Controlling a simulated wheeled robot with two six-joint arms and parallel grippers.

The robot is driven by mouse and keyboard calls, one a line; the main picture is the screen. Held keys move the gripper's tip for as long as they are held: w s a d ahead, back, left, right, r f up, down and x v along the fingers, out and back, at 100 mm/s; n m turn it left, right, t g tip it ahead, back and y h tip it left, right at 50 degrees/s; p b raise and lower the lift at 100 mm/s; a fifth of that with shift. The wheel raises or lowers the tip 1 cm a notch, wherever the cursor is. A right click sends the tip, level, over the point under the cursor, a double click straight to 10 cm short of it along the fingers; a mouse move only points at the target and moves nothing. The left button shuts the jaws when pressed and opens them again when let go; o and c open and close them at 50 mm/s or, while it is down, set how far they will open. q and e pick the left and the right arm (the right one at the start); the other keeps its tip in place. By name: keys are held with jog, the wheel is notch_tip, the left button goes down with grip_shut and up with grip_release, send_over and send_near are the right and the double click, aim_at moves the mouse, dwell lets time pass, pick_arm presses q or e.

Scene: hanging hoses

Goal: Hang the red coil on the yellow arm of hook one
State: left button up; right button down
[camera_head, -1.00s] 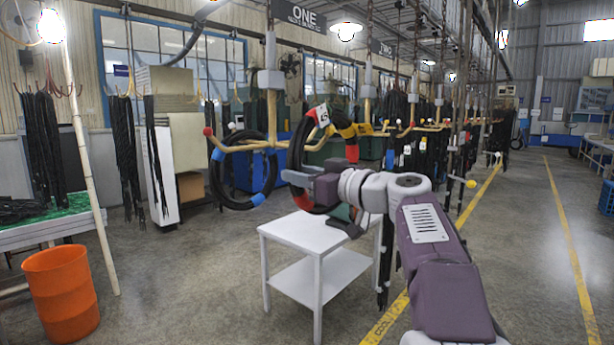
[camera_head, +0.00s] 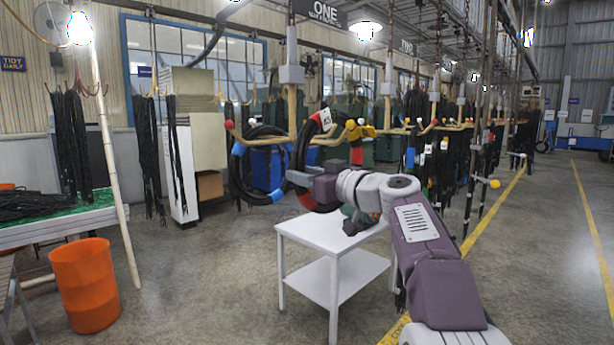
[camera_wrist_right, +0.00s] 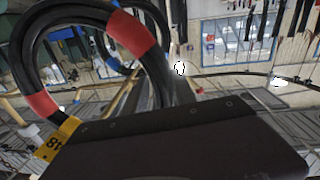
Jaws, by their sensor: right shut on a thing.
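The red coil (camera_head: 304,150), a black hose loop with red bands and a tag, is held upright by my right gripper (camera_head: 298,180), which is shut on it. The coil also fills the left of the right wrist view (camera_wrist_right: 32,60). Hook one (camera_head: 292,108) hangs from above with tan arms. A red-tipped arm (camera_head: 229,125) points left; a yellow tip (camera_head: 351,124) shows at the coil's right side. The coil overlaps the yellow arm; I cannot tell if the arm passes through it. A blue-banded coil (camera_head: 236,170) hangs on the left arm. My left gripper is out of view.
A white two-shelf table (camera_head: 315,232) stands below the coil. An orange bin (camera_head: 85,285) and a green-topped bench (camera_head: 75,210) are at the left. More hooks with dark hoses (camera_head: 412,150) line up behind to the right. The floor in front is open.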

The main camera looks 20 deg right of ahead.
aim_at(303, 192)
jog(key=shift+w+a+f+b, duration=0.2)
jog(key=shift+w+f+b, duration=0.2)
jog(key=shift+f+b, duration=0.3)
jog(key=shift+w+a+f+b, duration=0.1)
jog(key=shift+w+f+b, duration=0.05)
jog(key=shift+f+b, duration=0.45)
jog(key=shift+w+f+b, duration=0.1)
jog(key=shift+f+b, duration=0.35)
jog(key=shift+f, duration=0.1)
jog(key=c, duration=0.9)
grip_release()
jog(key=shift+f, duration=0.15)
jog(key=b+v, duration=0.4)
jog(key=v, duration=0.5)
jog(key=shift+s, duration=0.1)
